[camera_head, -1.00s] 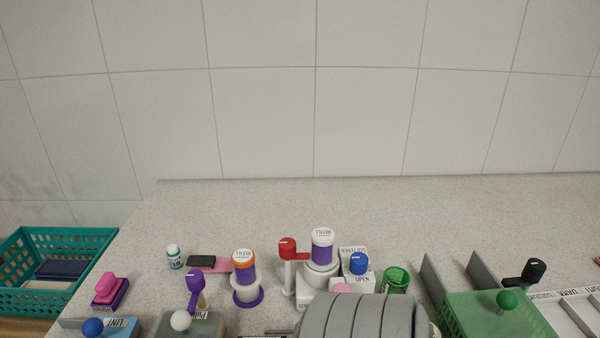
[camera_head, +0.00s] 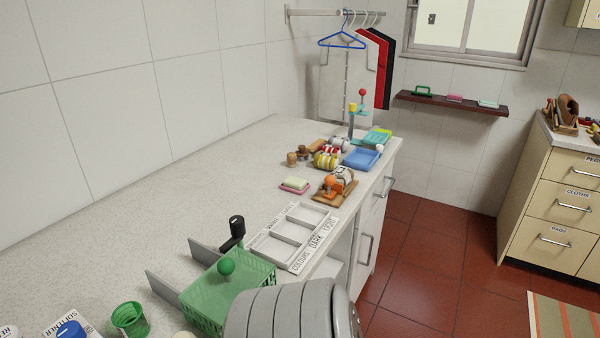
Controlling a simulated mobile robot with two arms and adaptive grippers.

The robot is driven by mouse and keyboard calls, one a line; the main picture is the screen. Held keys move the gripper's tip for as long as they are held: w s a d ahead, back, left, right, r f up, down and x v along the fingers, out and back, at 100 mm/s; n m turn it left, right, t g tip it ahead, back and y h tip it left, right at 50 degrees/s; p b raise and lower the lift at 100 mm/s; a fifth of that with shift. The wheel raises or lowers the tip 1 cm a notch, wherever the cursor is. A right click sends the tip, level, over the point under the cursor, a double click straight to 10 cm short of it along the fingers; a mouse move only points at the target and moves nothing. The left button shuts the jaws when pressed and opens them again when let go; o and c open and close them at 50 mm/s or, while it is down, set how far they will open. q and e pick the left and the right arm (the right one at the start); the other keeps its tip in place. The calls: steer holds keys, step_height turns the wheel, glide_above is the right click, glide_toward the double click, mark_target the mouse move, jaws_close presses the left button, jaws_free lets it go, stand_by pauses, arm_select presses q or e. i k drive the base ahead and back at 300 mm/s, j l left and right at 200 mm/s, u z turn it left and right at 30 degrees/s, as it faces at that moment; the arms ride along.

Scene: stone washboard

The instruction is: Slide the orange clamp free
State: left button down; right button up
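The orange clamp (camera_head: 333,184) appears to be the small orange piece with a rounded top at the far right part of the counter. It sits on a brown wooden board (camera_head: 325,196), against a pale rounded thing (camera_head: 344,175) whose details are too small to tell. Whether the clamp is fastened to anything cannot be told from here. Neither of my grippers is in view.
A white divided tray (camera_head: 279,250) and a green crate (camera_head: 204,305) with a green knob stand nearer on the counter (camera_head: 150,232). A soap on a pink dish (camera_head: 294,187), a striped yellow thing (camera_head: 326,159) and a blue tray (camera_head: 361,159) surround the board.

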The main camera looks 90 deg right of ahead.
mark_target(331, 185)
steer(key=z, duration=2.95)
